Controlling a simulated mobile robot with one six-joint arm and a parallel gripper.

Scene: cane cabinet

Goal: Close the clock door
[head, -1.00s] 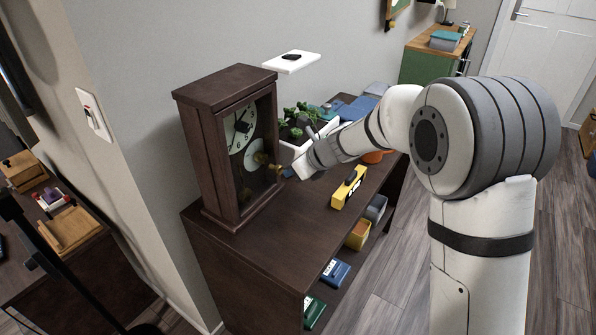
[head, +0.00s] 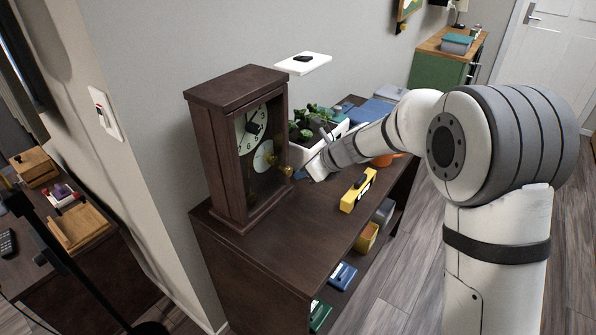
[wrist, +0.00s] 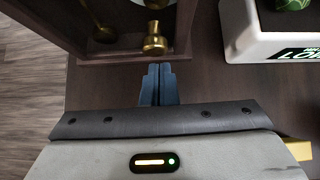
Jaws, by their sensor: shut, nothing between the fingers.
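The clock (head: 236,150) is a tall dark-wood case standing upright on the dark cabinet, with a white dial behind its framed glass door (head: 264,165). The door looks flush or nearly flush with the case; I cannot tell whether a small gap remains. A brass knob (head: 286,171) sticks out from the door's right side and also shows in the wrist view (wrist: 155,42). My gripper (head: 299,175) is just in front of the knob. In the wrist view its blue fingers (wrist: 158,72) are together and empty, pointing at the knob with a small space between.
A white planter (head: 318,140) with green plants stands right of the clock. A yellow object (head: 357,190) lies on the cabinet top (head: 290,240) in front of my arm. A white wall shelf (head: 303,64) hangs above. The cabinet top's front left is clear.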

